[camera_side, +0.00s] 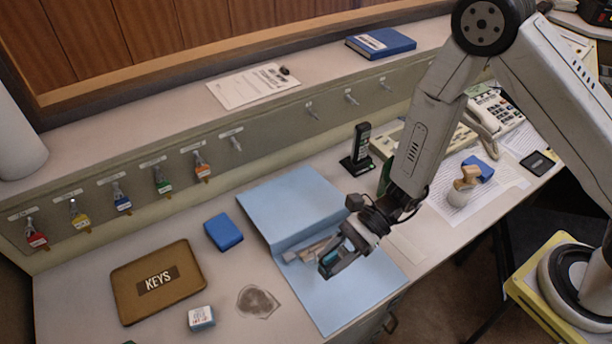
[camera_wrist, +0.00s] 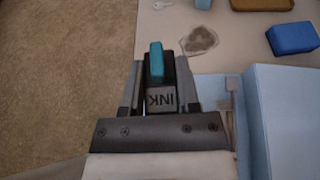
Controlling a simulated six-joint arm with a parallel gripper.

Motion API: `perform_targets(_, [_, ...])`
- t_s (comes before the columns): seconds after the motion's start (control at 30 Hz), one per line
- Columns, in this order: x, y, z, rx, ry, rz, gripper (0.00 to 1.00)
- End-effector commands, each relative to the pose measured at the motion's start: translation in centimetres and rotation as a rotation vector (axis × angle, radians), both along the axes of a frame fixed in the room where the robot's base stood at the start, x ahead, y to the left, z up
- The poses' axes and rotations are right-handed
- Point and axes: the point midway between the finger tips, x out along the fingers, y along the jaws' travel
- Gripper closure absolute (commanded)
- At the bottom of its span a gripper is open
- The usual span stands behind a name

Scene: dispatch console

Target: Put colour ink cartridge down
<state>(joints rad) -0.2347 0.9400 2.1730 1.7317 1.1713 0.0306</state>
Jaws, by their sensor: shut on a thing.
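The colour ink cartridge is a black block with a teal end and INK lettering. In the side view the cartridge appears in front of an open light-blue folder (camera_side: 345,300) on the desk. In the wrist view it appears left of the folder (camera_wrist: 285,125), near the desk's front edge. Its height above the desk is hard to tell.
A brown KEYS tray (camera_side: 185,296), a small white and teal box (camera_side: 201,317), a blue box (camera_side: 223,232) and a dark grey smudge-like patch (camera_side: 257,301) lie left of the folder. A black handset (camera_side: 360,150) stands behind. Bare desk shows between the patch and the folder.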

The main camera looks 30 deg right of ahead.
Motion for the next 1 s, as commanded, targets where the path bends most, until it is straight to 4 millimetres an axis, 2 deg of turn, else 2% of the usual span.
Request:
perform_targets(0.03, [0.7,-1.3,-0.2,0.0,0.001,-0.037,1.0])
perform_targets(0.2, [2.4,-4.9,-0.7,-0.001,0.001,-0.142,1.0])
perform_targets(0.5, [4.3,-11.6,-1.6,-0.002,0.001,-0.327,1.0])
perform_targets(0.77, [4.9,-17.4,-2.3,-0.002,0.002,-0.487,1.0])
perform_targets(1.0, [4.6,-22.5,-3.0,-0.001,0.002,-0.635,1.0])
